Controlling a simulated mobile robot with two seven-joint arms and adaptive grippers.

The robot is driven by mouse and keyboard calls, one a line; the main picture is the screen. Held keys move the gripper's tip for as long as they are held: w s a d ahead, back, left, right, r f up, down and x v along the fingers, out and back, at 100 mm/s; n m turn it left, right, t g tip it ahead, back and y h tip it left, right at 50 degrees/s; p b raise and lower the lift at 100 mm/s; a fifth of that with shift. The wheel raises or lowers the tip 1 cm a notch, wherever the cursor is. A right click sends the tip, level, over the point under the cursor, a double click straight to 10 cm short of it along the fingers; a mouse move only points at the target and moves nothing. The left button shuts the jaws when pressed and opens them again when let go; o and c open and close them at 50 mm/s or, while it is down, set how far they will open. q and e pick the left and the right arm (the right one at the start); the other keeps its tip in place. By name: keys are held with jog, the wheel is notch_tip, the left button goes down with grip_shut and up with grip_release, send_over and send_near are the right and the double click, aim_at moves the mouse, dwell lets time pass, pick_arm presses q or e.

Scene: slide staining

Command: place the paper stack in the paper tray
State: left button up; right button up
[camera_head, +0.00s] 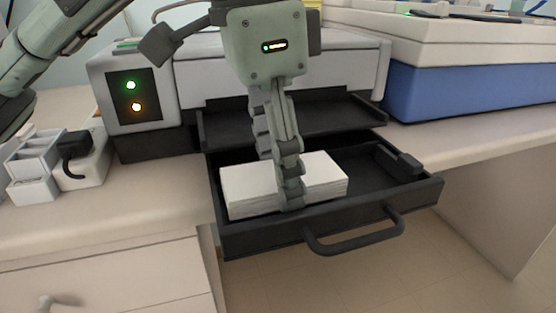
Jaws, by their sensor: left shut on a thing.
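The white paper stack (325,176) lies flat inside the left part of the black paper tray (430,188). The tray is pulled out from the printer and has a curved front handle. My left gripper (290,203) comes down from above and is shut on the paper stack, its fingers covering the stack's middle. Whether the stack rests fully on the tray floor is hard to tell. The right part of the tray is empty apart from a small black block-like guide (399,159). My right gripper does not show.
The printer (350,62) stands behind the tray, with a lit panel (133,97) at its left. A blue and white box (450,90) stands at the right. Small white holders (35,175) sit on the counter at left. The tray overhangs the counter's front edge.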

aim_at(264, 176)
pick_arm(q)
jog(key=shift+f+b, duration=0.6)
jog(key=o, duration=1.4)
jog(key=shift+r, duration=0.1)
jog(key=r, duration=0.4)
jog(key=a+r, duration=0.1)
jog(key=r, duration=0.6)
jog(key=shift+s+a+r, duration=0.25)
jog(key=shift+r, duration=0.1)
